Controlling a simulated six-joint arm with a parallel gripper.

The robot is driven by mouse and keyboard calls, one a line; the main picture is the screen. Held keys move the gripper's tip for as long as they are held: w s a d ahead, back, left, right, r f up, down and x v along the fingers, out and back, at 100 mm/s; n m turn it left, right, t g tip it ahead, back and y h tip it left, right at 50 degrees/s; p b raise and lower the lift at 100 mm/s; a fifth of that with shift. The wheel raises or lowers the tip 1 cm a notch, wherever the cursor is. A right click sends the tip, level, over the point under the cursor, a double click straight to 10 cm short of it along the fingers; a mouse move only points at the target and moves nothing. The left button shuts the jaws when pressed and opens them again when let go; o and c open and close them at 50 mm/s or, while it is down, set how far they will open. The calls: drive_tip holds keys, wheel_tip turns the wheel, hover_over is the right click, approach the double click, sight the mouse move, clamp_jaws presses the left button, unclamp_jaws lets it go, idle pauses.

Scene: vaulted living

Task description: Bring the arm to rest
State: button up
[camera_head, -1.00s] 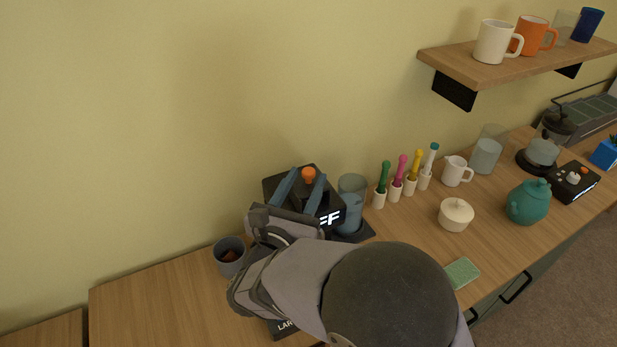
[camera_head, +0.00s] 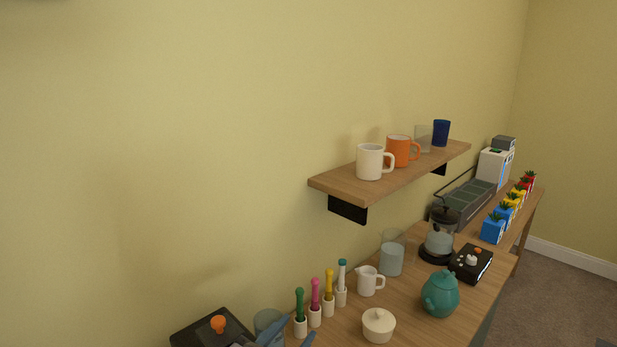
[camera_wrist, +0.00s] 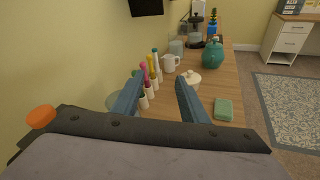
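My gripper (camera_wrist: 159,78) shows in the wrist view with its two blue fingers spread apart and nothing between them. It points along the counter (camera_wrist: 225,77), past the pens and the white lidded bowl (camera_wrist: 193,78). In the head view only parts of its blue fingers show at the bottom edge, in front of the blue-tinted glass and near the black device with the orange knob (camera_head: 218,324).
Several coloured pens in white holders (camera_head: 329,289), a white jug (camera_head: 367,281), a teal teapot (camera_head: 440,293) and a French press (camera_head: 440,236) stand along the counter. A wall shelf (camera_head: 391,175) with mugs hangs above. A green sponge (camera_wrist: 223,109) lies on the counter.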

drive_tip(key=s+d+f+m+g+h, duration=0.1)
drive_tip(key=s+d+f+m+g, duration=0.45)
drive_tip(key=d, duration=0.35)
drive_tip(key=s+d+f+m+g+h, duration=0.1)
drive_tip(key=s+d+f+m+g, duration=0.4)
drive_tip(key=d, duration=0.5)
drive_tip(key=s+f+m+g+y, duration=0.3)
drive_tip(key=s+m+y, duration=0.5)
drive_tip(key=m, duration=0.9)
drive_tip(key=shift+s+a+f+m+g+b, duration=0.3)
drive_tip(key=shift+s+f+m+g, duration=0.05)
drive_tip(key=shift+s+f, duration=0.35)
